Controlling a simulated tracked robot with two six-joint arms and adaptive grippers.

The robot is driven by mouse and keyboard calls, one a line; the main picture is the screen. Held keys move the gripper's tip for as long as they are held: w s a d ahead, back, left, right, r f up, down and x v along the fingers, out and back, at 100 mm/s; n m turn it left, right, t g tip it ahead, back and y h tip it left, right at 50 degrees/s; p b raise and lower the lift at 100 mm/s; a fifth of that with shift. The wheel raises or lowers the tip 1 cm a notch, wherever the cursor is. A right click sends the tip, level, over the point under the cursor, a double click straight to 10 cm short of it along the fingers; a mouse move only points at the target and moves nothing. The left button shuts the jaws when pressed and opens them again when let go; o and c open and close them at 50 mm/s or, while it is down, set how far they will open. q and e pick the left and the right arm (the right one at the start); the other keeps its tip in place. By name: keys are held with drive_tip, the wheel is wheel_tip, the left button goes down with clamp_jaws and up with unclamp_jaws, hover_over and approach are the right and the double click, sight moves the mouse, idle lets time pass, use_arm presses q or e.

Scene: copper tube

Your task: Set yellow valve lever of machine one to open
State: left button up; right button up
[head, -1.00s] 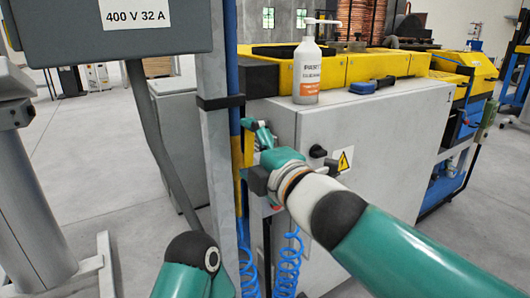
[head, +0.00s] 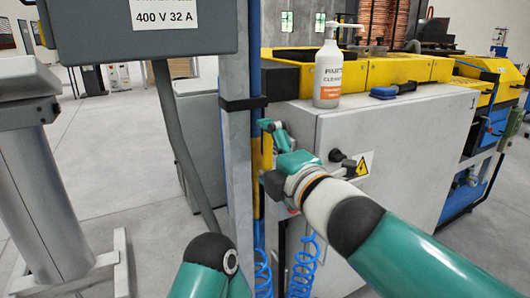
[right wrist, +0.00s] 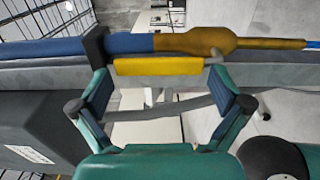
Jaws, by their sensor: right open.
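The yellow valve lever (right wrist: 158,66) lies lengthwise along the blue pipe (right wrist: 130,43) in the right wrist view, beside the brass-coloured valve body (right wrist: 195,40). A grey bracket joins it at its right end. My right gripper (right wrist: 160,82) is open, with its two fingers on either side of the lever and apart from it; nothing is held. In the head view the right gripper (head: 276,137) is at the blue pipe on the grey post, beside a yellow part (head: 262,152) that it partly covers. My left gripper is not in view.
A grey post (head: 237,170) and a grey box labelled 400 V 32 A (head: 140,28) stand left of the gripper. Blue coiled hoses (head: 303,265) hang below.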

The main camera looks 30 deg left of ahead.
drive_tip(key=shift+d, duration=0.1)
drive_tip(key=shift+s+d, duration=0.1)
drive_tip(key=shift+d, duration=0.2)
drive_tip(key=v, duration=1.1)
drive_tip(key=shift+d, duration=0.1)
